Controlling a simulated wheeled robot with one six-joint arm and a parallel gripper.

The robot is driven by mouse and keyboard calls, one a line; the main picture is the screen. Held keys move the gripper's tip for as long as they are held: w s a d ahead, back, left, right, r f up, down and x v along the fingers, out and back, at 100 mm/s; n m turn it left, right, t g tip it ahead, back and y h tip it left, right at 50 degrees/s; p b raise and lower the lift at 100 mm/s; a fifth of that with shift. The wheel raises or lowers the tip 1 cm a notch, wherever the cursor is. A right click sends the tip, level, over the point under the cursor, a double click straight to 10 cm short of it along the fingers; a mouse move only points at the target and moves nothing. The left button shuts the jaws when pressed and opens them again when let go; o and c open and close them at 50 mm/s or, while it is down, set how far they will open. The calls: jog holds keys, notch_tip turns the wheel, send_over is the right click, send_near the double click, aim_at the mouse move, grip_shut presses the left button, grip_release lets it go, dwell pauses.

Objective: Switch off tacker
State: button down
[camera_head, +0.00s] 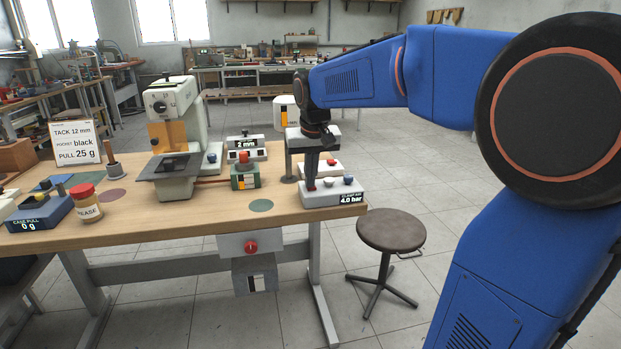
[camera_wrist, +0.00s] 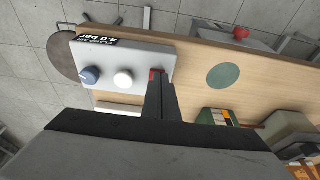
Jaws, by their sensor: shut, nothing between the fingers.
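A cream bench machine (camera_head: 175,105) with an orange guard and a dark plate stands on the wooden table; I take it to be the tacker, though no name on it is readable. A light box with a red knob (camera_head: 251,247) hangs under the table's front edge; the red knob also shows in the wrist view (camera_wrist: 241,33). My gripper (camera_head: 311,187) is shut and empty, pointing down at a grey box (camera_head: 337,196) reading 4.0 bar. Its tips (camera_wrist: 157,76) are at a small red part on that box, partly hidden; I cannot tell whether they touch.
The grey box also carries a blue knob (camera_wrist: 90,75) and a white knob (camera_wrist: 123,79). A green box with a red button (camera_head: 244,171), a 2 mm box (camera_head: 247,146) and a grease jar (camera_head: 87,205) stand on the table. A stool (camera_head: 391,231) is at the right.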

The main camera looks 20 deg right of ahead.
jog(key=shift+w+d+r, duration=0.15)
jog(key=shift+w+r, duration=0.05)
jog(key=shift+w, duration=0.35)
jog(key=shift+r, duration=0.35)
notch_tip(320, 180, up, 4)
jog(key=s+r, duration=0.4)
jog(key=r, duration=0.4)
jog(key=shift+s+a, duration=0.3)
jog(key=shift+a, duration=0.15)
